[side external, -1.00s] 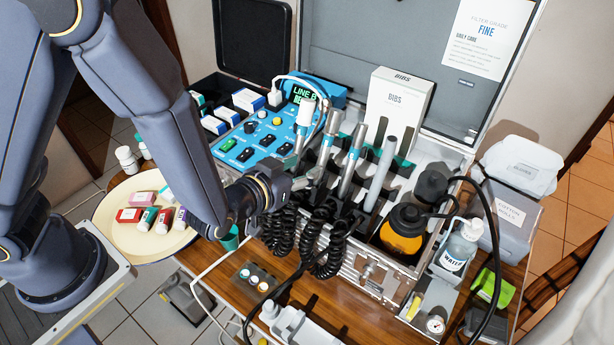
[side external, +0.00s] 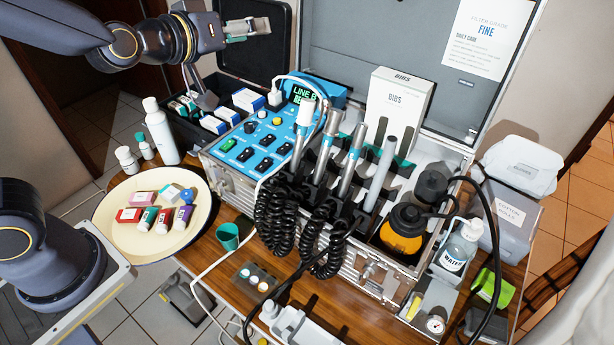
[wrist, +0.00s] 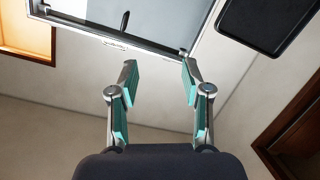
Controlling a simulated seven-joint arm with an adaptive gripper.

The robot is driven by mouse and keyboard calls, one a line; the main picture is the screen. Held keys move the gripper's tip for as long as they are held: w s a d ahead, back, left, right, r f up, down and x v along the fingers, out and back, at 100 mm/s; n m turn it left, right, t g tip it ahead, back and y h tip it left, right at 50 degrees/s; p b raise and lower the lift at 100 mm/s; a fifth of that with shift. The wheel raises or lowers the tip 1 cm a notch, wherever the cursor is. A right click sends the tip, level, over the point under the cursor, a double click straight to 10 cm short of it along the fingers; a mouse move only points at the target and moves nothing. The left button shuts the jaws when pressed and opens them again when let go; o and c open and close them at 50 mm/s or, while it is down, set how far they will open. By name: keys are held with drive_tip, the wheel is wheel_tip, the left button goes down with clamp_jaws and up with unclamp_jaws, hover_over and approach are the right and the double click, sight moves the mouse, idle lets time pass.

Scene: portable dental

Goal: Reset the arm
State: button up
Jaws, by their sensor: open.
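My gripper (wrist: 158,78) is open and empty in the wrist view, with its two teal-padded fingers apart and nothing between them. In the side external view my gripper (side external: 256,27) is raised at the upper left, in front of the dark case lid. It is clear of the tabletop items. My arm reaches in from the left edge.
The dental case (side external: 365,268) holds handpieces on coiled hoses and a blue control panel (side external: 246,148). A cream plate (side external: 110,208) carries small boxes and bottles. A white bottle (side external: 161,132) and a teal cup (side external: 228,236) stand nearby. Open lids rise behind.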

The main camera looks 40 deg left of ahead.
drive_tip(key=s+a+r+m+g+h, duration=0.1)
drive_tip(key=s+a+r+m+g, duration=0.15)
drive_tip(key=s, duration=0.45)
drive_tip(key=s+f+m+g, duration=0.1)
drive_tip(key=s+f+g, duration=0.2)
drive_tip(key=s, duration=0.4)
drive_tip(key=s+a+f+m+g, duration=0.1)
drive_tip(key=s+f+g, duration=0.3)
drive_tip(key=s, duration=0.3)
drive_tip(key=shift+a+f+y, duration=0.3)
drive_tip(key=shift+f+y, duration=0.1)
drive_tip(key=shift+f, duration=0.2)
drive_tip(key=shift+c, duration=0.3)
